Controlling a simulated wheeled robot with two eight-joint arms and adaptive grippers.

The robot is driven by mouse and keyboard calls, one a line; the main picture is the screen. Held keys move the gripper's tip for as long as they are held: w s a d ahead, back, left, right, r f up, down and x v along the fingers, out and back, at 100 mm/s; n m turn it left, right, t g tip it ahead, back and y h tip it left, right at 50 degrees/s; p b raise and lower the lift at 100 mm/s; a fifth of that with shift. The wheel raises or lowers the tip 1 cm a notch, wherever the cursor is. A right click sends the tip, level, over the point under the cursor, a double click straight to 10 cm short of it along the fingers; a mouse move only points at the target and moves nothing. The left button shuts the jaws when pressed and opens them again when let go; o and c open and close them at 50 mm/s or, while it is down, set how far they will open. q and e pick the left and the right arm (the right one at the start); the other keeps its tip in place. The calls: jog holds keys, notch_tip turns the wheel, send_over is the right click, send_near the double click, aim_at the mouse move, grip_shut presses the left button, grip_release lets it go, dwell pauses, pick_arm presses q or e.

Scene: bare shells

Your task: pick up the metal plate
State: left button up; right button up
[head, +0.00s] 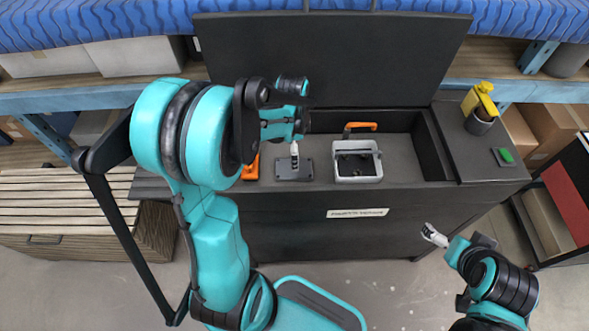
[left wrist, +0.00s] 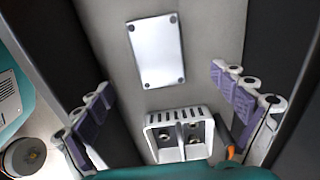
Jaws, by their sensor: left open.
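The metal plate (head: 284,171) is a flat grey rectangle with a dark fastener at each corner. It lies on the floor of the black bench's recess, partly hidden by my left gripper in the head view. In the left wrist view the plate (left wrist: 156,52) looks pale and shiny. My left gripper (head: 295,152) is over the plate, pointing down. In the left wrist view the left gripper (left wrist: 162,84) has its purple-padded fingers wide apart and nothing between them; the plate shows beyond the fingertips. My right gripper (head: 433,236) is in front of the bench, away from the plate.
A light grey slotted metal housing (head: 372,176) sits right of the plate. An orange-handled object (head: 361,126) lies behind it, and another orange object (head: 251,168) is left of the plate. The black bench (head: 300,225) has recess walls and a raised lid (head: 340,60).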

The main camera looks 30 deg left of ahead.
pick_arm(q)
jog(key=shift+w+a+f, duration=0.1)
jog(key=shift+a+f, duration=0.1)
jog(key=shift+f, duration=0.3)
notch_tip(320, 180, down, 2)
jog(key=shift+f+m+b, duration=0.1)
jog(key=shift+m+b, duration=0.2)
jog(key=shift+b, duration=0.15)
jog(key=f+b, duration=0.1)
jog(key=f, duration=0.1)
jog(key=f+b, duration=0.1)
jog(key=f, duration=0.2)
jog(key=shift+d+f+b, duration=0.3)
jog(key=shift+b, duration=0.1)
jog(key=shift+r, duration=0.1)
jog(key=c, duration=1.6)
jog(key=shift+c, duration=0.2)
